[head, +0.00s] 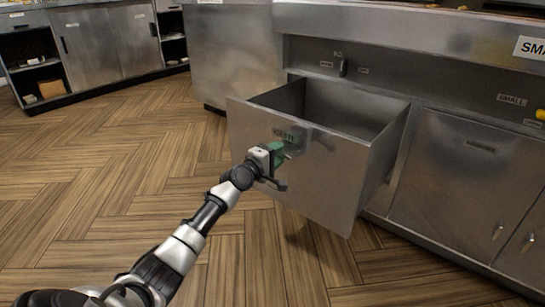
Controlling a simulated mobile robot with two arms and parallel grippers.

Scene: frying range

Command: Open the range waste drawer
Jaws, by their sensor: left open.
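The waste drawer (345,185) is a grey metal box that stands pulled well out from the range front (440,125). Its inside shows from above and looks empty where I can see it. A green label (287,135) is on the drawer's front panel, partly behind my gripper. My left gripper (276,168) is at the middle of that front panel, by the handle area, with its jaws open. The gripper hides the handle, so I cannot tell whether they touch. My right gripper is not in view.
Closed cupboard doors (468,180) with small handles are right of the drawer. A metal cabinet (235,50) stands behind it to the left. Another counter with sliding doors (110,42) is at the far left. The wooden floor (120,150) between is clear.

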